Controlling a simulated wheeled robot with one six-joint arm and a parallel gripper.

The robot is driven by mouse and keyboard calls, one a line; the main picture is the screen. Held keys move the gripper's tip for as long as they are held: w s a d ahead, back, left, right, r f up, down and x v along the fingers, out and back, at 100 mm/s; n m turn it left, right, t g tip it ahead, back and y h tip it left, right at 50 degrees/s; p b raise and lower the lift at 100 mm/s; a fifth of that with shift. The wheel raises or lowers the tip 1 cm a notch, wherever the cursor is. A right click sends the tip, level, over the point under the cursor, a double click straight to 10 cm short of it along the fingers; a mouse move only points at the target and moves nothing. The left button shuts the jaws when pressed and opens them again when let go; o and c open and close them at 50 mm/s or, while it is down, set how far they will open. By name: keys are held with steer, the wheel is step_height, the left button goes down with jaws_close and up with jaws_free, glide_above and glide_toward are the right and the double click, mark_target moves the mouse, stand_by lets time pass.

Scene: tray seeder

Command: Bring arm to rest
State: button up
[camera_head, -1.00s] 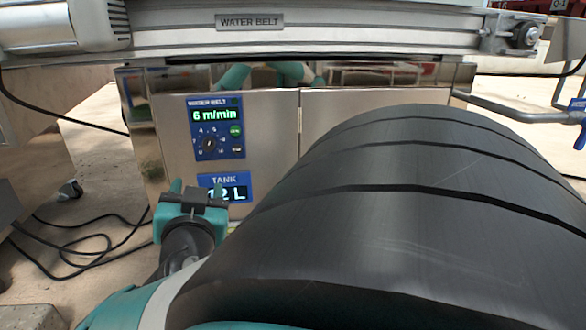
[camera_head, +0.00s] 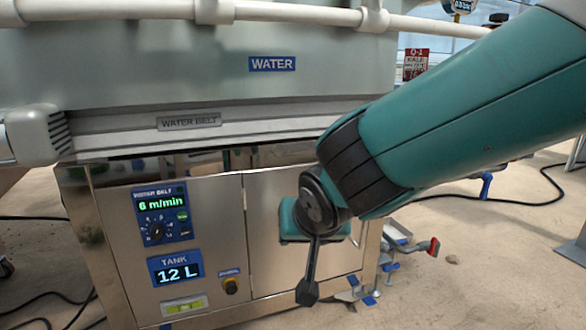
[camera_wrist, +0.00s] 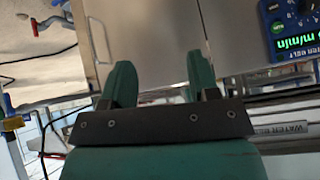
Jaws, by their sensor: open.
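My arm crosses the right side of the head view from the upper right, with its wrist in front of the steel cabinet. My gripper (camera_wrist: 161,80) shows in the wrist view with its two teal fingers apart and nothing between them. The wrist view shows the cabinet's steel front (camera_wrist: 150,35) beyond the fingers, upside down. I cannot tell how wide the gap to it is.
The water belt cabinet (camera_head: 215,210) has a speed panel (camera_head: 162,215) reading 6 m/min and a tank display (camera_head: 175,269) reading 12 L. A belt rail (camera_head: 250,122) runs above it. Clamp-like blue and red fittings (camera_head: 405,243) stand at its right. Black cables lie on the floor.

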steer(key=s+d+r+n+g+y+p, duration=0.1)
steer(key=s+d+r+n+g+p, duration=0.15)
steer(key=s+d+r, duration=0.4)
steer(key=s+d+r+n+g+p, duration=0.2)
steer(key=s+d+r+g+p, duration=0.15)
steer(key=s, duration=0.55)
steer(key=s+d+r+n+g+y+p, duration=0.1)
steer(key=s+d+r+n+g+p, duration=0.2)
steer(key=s, duration=0.4)
step_height(320, 180, up, 37)
steer(key=m+t+p, duration=0.1)
steer(key=p, duration=3.6)
steer(key=shift+w+d+m, duration=0.2)
steer(key=shift+w+m, duration=0.05)
steer(key=shift+m, duration=0.1)
steer(key=shift+r, duration=0.1)
